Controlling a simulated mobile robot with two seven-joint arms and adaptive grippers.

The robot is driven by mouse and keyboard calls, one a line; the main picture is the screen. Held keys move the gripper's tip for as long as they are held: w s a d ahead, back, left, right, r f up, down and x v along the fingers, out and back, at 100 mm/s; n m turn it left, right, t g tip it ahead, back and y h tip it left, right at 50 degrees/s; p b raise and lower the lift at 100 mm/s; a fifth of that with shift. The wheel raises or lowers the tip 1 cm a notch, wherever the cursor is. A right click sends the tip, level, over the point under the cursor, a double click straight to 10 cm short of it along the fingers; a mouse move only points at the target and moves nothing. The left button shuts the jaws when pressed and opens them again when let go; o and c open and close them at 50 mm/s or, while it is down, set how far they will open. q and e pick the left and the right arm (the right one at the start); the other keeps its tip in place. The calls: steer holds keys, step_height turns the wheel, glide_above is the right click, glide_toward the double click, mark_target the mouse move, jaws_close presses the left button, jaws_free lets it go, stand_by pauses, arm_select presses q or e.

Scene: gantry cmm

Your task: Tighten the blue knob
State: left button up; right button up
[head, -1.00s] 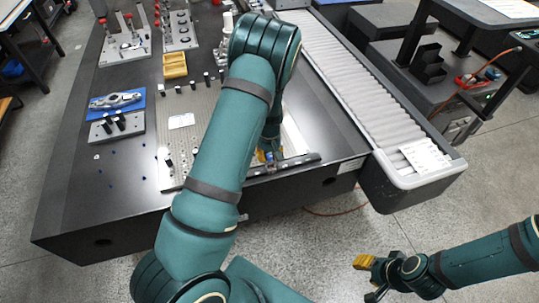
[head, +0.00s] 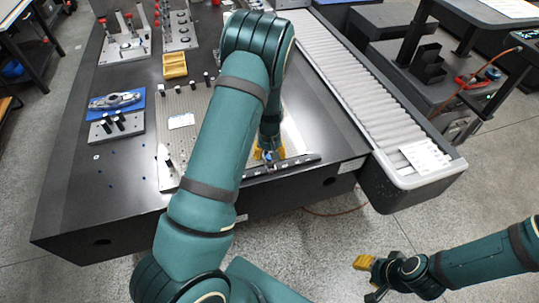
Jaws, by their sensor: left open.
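My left gripper (head: 269,154) points down at the front edge of the plate, below its forearm. Its yellow fingertips are apart, so it is open. A small blue knob (head: 268,156) shows between the fingertips, at the dark bar (head: 292,163) along the front edge. At this size I cannot tell whether the fingers touch the knob. My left arm hides much of the plate around it. My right gripper (head: 366,277) is at the lower right over the floor, away from the table; one yellow fingertip shows clearly, and nothing is seen in it.
The perforated plate (head: 183,143) lies on the black table (head: 65,190). A blue tray with a metal part (head: 115,101), a block with black knobs (head: 116,127) and a yellow bin (head: 174,65) stand to the left. A roller conveyor (head: 350,82) runs along the right.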

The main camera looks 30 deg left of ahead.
mark_target(269, 156)
arm_select(q)
step_height(269, 156, up, 12)
steer(key=shift+f, duration=0.25)
stand_by(0.5)
